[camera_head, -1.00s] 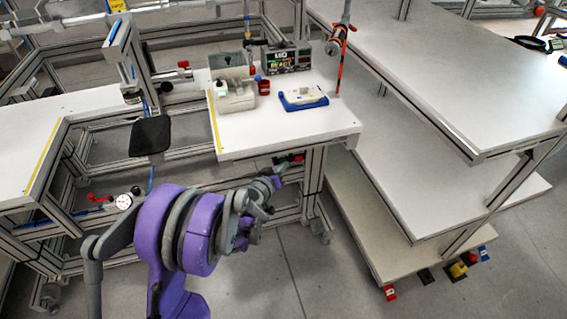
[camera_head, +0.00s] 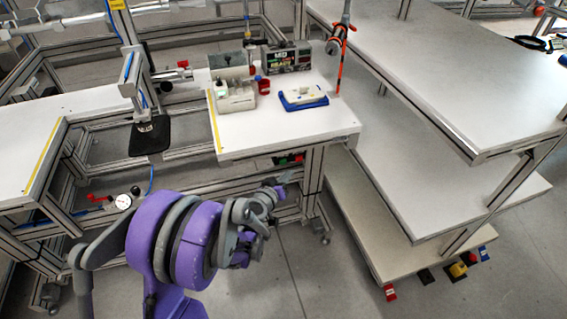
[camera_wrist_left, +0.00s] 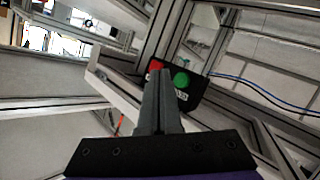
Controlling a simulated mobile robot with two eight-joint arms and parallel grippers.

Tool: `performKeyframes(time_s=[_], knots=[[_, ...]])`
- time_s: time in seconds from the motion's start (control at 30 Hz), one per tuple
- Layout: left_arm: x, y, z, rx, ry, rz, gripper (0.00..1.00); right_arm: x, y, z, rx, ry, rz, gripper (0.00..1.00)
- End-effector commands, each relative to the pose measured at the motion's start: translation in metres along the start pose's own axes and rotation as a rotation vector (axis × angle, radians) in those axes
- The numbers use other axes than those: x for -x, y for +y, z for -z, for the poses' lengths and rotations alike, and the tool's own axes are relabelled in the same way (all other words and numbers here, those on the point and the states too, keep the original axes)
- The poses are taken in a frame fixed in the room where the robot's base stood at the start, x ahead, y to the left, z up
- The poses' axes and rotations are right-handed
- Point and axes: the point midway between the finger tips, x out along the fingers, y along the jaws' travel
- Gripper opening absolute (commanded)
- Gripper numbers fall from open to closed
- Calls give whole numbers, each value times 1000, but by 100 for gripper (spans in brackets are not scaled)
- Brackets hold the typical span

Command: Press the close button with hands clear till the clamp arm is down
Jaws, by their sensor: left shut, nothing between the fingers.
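A box with a red button (camera_wrist_left: 156,65) and a green button (camera_wrist_left: 181,79) sits under the table edge; it also shows small in the head view (camera_head: 289,160). Its label is too small to read. My left gripper (camera_wrist_left: 163,75) is shut and empty, its tips in front of the box between the two buttons. Whether it touches the box I cannot tell. In the head view the left gripper (camera_head: 286,177) is just below the box. The clamp arm (camera_head: 133,72) is lowered, its end (camera_head: 145,127) at the black pad (camera_head: 150,140). The right gripper is out of view.
A hanging screwdriver (camera_head: 338,45) is behind. White shelves (camera_head: 440,180) stand right. A gauge (camera_head: 123,201) is at left.

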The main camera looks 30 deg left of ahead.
Motion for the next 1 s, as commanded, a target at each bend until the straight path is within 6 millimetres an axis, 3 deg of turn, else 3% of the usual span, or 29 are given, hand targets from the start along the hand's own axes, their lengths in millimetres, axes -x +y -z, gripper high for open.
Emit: performKeyframes(time_s=[0.27,1.0], knots=[[17,13,-13,-1,-1,-1,0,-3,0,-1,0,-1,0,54],[18,14,-13,-3,-4,-3,0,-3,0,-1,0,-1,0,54]])
